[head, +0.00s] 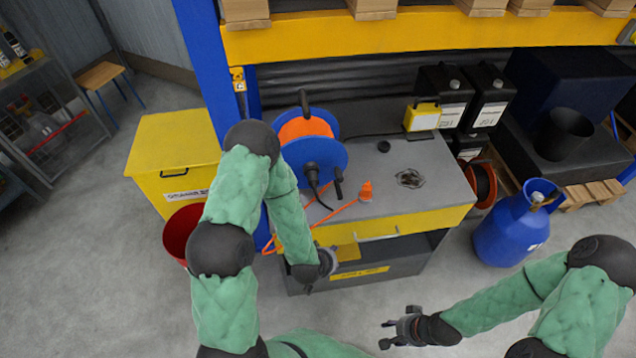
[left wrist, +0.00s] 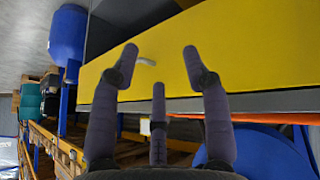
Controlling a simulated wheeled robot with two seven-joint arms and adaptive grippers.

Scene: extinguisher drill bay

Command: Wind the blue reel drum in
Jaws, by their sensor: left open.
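The blue reel drum (head: 324,156) stands on the grey bench, wound with orange cable (head: 305,128) between two blue discs. A black handle (head: 339,184) shows at its front disc. Loose orange cable runs over the bench front to an orange end piece (head: 366,190). My left gripper (head: 326,262) is in front of the bench's yellow front, below the reel and apart from it. In the left wrist view its fingers (left wrist: 160,62) are spread and empty, with the blue disc (left wrist: 262,150) at lower right. My right gripper (head: 392,333) is open and empty in front of the bench.
The grey bench top (head: 420,203) has free room at the right. A yellow bin (head: 172,150) and red bucket (head: 180,232) stand left. A blue cylinder (head: 508,232) stands right. Black canisters (head: 487,95) and a yellow box (head: 422,117) are behind.

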